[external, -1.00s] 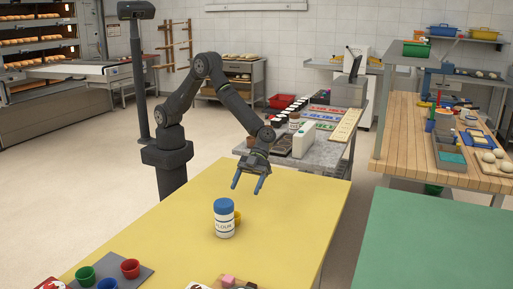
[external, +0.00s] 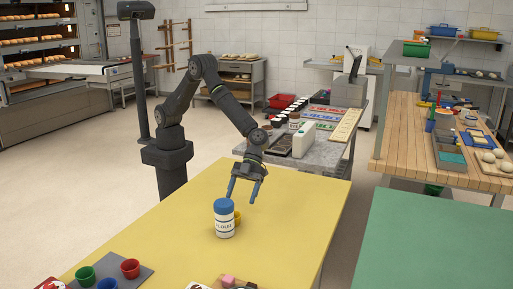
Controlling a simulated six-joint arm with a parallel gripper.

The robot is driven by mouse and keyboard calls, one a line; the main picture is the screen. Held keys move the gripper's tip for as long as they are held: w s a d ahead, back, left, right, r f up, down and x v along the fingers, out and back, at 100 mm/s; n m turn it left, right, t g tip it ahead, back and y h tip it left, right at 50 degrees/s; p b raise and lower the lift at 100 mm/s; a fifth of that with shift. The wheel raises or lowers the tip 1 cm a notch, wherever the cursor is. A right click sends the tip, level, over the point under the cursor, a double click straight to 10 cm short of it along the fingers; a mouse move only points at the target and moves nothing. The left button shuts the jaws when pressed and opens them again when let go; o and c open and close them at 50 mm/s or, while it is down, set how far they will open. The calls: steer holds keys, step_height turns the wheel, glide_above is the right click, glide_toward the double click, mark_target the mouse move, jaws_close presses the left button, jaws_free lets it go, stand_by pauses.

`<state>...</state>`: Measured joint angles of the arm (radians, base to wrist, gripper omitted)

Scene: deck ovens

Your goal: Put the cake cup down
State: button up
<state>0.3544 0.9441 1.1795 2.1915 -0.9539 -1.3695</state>
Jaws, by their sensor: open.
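A small yellow cup (external: 238,218) stands on the yellow table top, mostly hidden behind a white flour jar (external: 224,227) with a blue lid. Only its right side shows. My gripper (external: 242,200) points down with its two blue fingers apart and nothing between them. The fingertips are near the cup and the jar's lid. I cannot tell from this view whether they touch either one. A green cup (external: 86,276), a blue cup (external: 107,284) and a red cup (external: 130,268) are at the grey mat (external: 138,282) at the front left.
The yellow table (external: 180,235) is bare around the jar. A board with pink and dark items (external: 228,281) lies at the front edge. A grey counter (external: 327,160) with jars and trays stands behind. A green table (external: 430,240) is at the right.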

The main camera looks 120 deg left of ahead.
steer(key=x, duration=0.8)
steer(key=shift+s+d, duration=0.1)
steer(key=shift+d, duration=0.1)
steer(key=c, duration=1.1)
